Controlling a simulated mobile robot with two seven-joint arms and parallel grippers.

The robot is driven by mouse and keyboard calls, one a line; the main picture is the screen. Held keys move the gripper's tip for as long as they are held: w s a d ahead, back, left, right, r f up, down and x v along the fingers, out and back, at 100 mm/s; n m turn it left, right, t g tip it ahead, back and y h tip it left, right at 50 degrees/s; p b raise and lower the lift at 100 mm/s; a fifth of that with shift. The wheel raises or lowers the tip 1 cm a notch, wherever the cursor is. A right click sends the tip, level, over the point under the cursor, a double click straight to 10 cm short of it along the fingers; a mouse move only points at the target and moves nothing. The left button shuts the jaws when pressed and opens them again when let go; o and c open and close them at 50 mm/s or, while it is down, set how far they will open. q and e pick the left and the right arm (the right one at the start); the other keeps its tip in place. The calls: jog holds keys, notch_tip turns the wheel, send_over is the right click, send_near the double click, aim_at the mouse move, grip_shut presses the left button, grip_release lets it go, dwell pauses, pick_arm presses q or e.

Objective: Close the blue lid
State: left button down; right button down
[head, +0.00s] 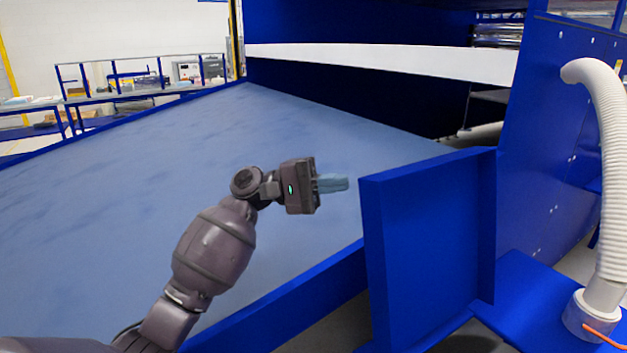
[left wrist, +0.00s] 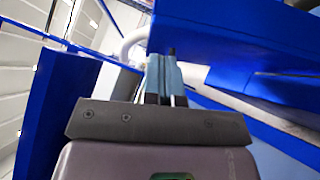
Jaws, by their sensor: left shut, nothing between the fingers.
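The blue lid (head: 430,245) is the flat rectangular panel with raised edges in the head view. It stands upright, swung open, at the front right corner of the large blue table. My left gripper (head: 340,183) is just left of the lid's upper left edge, with its fingers pointing right toward it. My right gripper is not in view.
The wide blue-grey table surface (head: 130,180) is clear behind and left of my arm. A tall blue machine wall (head: 545,150) stands at the right. A white corrugated hose (head: 610,170) rises beside it from a blue ledge (head: 535,300).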

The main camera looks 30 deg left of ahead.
pick_arm(q)
jog(key=shift+s+d+r, duration=0.2)
jog(key=shift+s+d, duration=0.2)
jog(key=shift+d, duration=0.1)
jog(key=shift+s+d+r, duration=0.15)
jog(key=shift+s+d, duration=0.2)
jog(key=shift+d, duration=0.1)
